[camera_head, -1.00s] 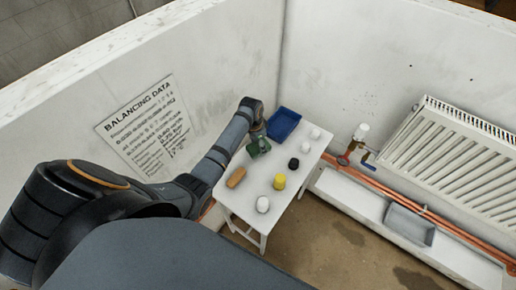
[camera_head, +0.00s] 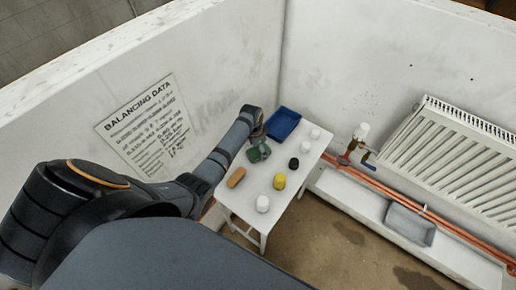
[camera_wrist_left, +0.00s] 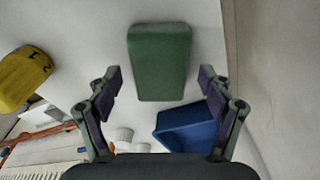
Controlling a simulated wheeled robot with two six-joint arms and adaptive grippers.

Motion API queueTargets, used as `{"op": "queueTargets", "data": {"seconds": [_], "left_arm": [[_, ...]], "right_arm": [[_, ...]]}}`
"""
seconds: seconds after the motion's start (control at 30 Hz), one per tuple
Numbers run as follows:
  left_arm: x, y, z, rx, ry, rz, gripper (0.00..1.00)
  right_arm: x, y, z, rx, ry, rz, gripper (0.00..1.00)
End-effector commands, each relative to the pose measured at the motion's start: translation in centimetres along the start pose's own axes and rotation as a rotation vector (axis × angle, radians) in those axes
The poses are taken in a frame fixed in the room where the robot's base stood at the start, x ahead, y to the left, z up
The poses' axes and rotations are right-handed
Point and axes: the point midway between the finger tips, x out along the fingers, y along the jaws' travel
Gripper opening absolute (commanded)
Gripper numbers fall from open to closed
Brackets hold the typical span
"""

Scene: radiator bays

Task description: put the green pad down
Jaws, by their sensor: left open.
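The green pad (camera_head: 259,154) lies on the white table (camera_head: 246,207), toward its left edge. In the left wrist view the green pad (camera_wrist_left: 160,62) is a rounded block lying just beyond the fingertips, with clear gaps on both sides. My left gripper (camera_wrist_left: 160,80) is open, its two fingers apart and nothing between them. In the head view the left gripper (camera_head: 257,139) is small and partly hidden, right by the pad. My right gripper is in neither view.
A blue tray (camera_head: 283,121) sits at the table's back. An orange-brown block (camera_head: 236,177), a yellow piece (camera_head: 279,181), a black piece (camera_head: 294,163) and several white caps (camera_head: 262,203) stand around. Walls lie behind; a radiator (camera_head: 460,150) and copper pipes (camera_head: 385,181) are right.

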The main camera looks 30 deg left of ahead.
Motion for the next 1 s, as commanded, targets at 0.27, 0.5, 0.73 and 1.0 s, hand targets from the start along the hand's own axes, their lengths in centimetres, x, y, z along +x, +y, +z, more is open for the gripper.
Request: {"op": "queueTargets", "data": {"seconds": [0.27,0.5,0.73,1.0], "left_arm": [[-3.6,0.0,-0.1,0.002,0.004,-0.002,0.8],[-9.3,-0.1,-0.1,0.001,0.003,-0.003,0.8],[-12.1,0.0,-0.1,0.001,0.001,0.0,0.8],[-12.3,0.0,-0.1,0.0,0.001,0.0,0.8]], "right_arm": [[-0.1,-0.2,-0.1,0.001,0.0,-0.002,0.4],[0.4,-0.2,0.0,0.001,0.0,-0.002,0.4],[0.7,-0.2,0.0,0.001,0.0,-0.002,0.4],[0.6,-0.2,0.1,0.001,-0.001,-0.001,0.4]]}}
